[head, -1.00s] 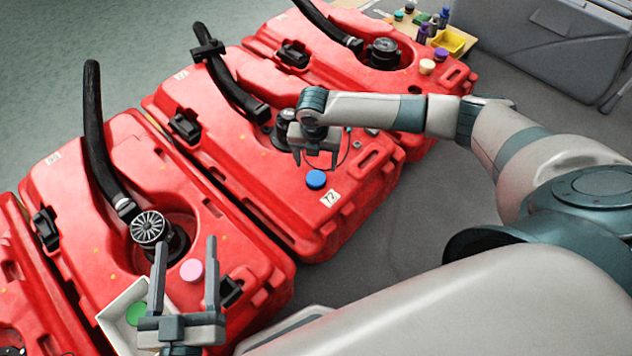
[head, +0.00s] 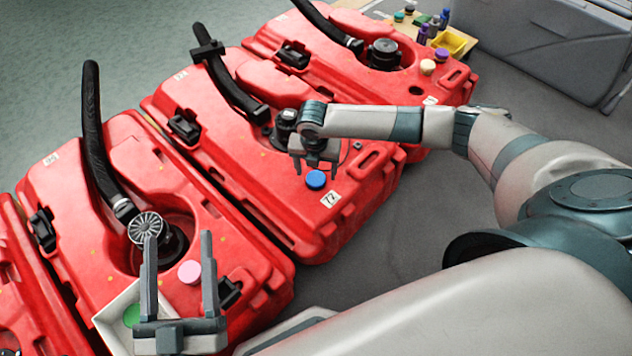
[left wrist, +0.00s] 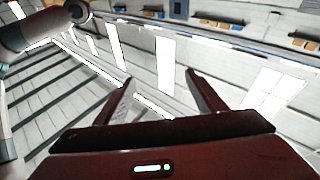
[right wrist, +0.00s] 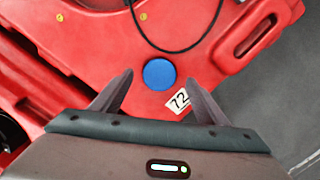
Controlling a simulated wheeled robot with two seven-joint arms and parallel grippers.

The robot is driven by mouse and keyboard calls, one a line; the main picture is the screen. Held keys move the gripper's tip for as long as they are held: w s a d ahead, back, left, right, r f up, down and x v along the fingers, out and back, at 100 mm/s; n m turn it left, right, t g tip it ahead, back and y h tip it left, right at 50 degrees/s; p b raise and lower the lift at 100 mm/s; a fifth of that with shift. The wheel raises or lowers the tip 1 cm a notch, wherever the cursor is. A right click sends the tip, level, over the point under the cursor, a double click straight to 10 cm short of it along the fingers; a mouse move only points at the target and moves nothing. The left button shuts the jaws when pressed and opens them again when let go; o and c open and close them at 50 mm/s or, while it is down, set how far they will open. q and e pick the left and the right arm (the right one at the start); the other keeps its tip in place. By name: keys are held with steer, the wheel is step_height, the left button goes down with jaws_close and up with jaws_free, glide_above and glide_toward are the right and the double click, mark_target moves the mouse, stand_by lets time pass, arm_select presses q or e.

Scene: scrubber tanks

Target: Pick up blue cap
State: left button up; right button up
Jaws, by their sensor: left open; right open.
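The blue cap (head: 316,179) sits on top of the red tank marked 72 (head: 262,190). In the right wrist view the blue cap (right wrist: 159,74) lies just beyond and between the fingertips. My right gripper (head: 318,172) is open and empty, pointing down close to the blue cap; it also shows in the right wrist view (right wrist: 158,80). No contact with the cap is visible. My left gripper (head: 178,240) is open and empty, raised over the nearer tank at the lower left. In the left wrist view its open fingers (left wrist: 160,82) point up at the ceiling.
A pink cap (head: 189,271) sits on the nearer red tank, beside a white tray (head: 112,318) with a green cap (head: 133,315). Black hoses rise from the tanks. A yellow bin (head: 450,42) and small bottles stand at the back. Grey floor is clear at centre right.

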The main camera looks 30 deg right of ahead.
mark_target(315, 180)
steer(key=shift+w+f+b, duration=0.1)
steer(key=shift+f+b, duration=0.25)
steer(key=shift+f, duration=1.1)
arm_select(q)
steer(key=s+r+t, duration=0.2)
steer(key=r, duration=0.1)
steer(key=shift+r+h, duration=0.1)
steer(key=shift+h, duration=0.3)
arm_select(e)
steer(key=c, duration=1.3)
steer(key=shift+c, duration=0.2)
arm_select(q)
steer(key=shift+w, duration=0.1)
arm_select(e)
steer(key=shift+r, duration=0.15)
